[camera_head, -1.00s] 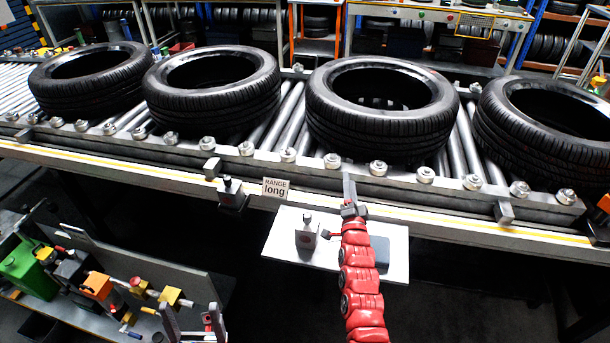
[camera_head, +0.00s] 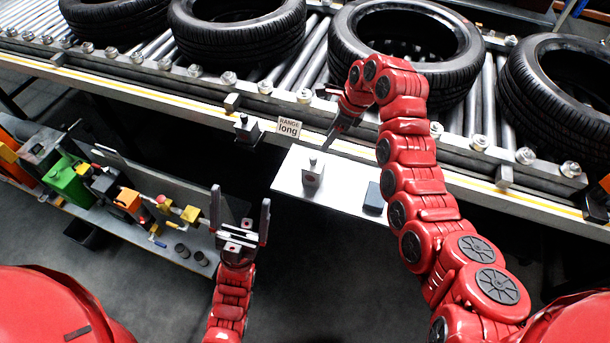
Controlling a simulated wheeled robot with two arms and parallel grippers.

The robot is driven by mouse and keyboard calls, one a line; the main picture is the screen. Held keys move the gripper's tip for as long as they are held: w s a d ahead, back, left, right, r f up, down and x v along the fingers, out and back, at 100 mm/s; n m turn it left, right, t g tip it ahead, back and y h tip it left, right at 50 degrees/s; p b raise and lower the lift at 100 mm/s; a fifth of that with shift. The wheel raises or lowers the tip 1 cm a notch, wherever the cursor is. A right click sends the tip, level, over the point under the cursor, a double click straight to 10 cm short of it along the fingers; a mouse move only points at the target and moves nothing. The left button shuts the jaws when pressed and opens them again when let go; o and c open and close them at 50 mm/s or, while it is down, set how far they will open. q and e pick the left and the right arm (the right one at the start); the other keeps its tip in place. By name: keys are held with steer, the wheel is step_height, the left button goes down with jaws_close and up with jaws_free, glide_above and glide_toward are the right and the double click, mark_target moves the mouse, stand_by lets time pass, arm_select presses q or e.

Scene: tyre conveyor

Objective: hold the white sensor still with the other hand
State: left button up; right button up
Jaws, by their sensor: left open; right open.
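A dark sensor (camera_head: 247,131) is on the conveyor's front rail, left of a sign reading "RANGE long" (camera_head: 289,127). My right gripper (camera_head: 326,115) is open above and slightly right of the white sensor, apart from it, in front of the rail. Its fingers point left, and they are partly hard to make out. My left gripper (camera_head: 240,208) is open and empty, pointing up, lower left of the shelf.
Several black tyres (camera_head: 240,38) lie on the conveyor rollers. A dark grey block (camera_head: 374,197) is on the shelf's right part. At left, a low bench (camera_head: 150,235) carries a green container (camera_head: 68,178) and coloured fittings. Open floor lies below the shelf.

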arm_select(q)
steer(key=w+d+f+g+h, duration=0.2)
steer(key=w+d+f+g, duration=0.2)
steer(key=w+d+g, duration=0.15)
steer(key=n+g+y, duration=0.5)
steer(key=g+y, duration=0.4)
steer(key=y, duration=0.3)
glide_toward(308, 176)
steer(key=shift+n+y, duration=0.3)
steer(key=shift+y, duration=0.1)
steer(key=x, duration=0.7)
steer(key=d+x, duration=0.1)
steer(key=x, duration=0.3)
steer(key=shift+r, duration=0.2)
steer(key=shift+w+a+f, duration=0.1)
steer(key=shift+w+f, duration=0.1)
steer(key=shift+w, duration=0.1)
steer(key=shift+w+d+f, duration=0.2)
steer(key=shift+w+d, duration=0.3)
steer(key=shift+w, duration=0.1)
steer(key=shift+c, duration=0.2)
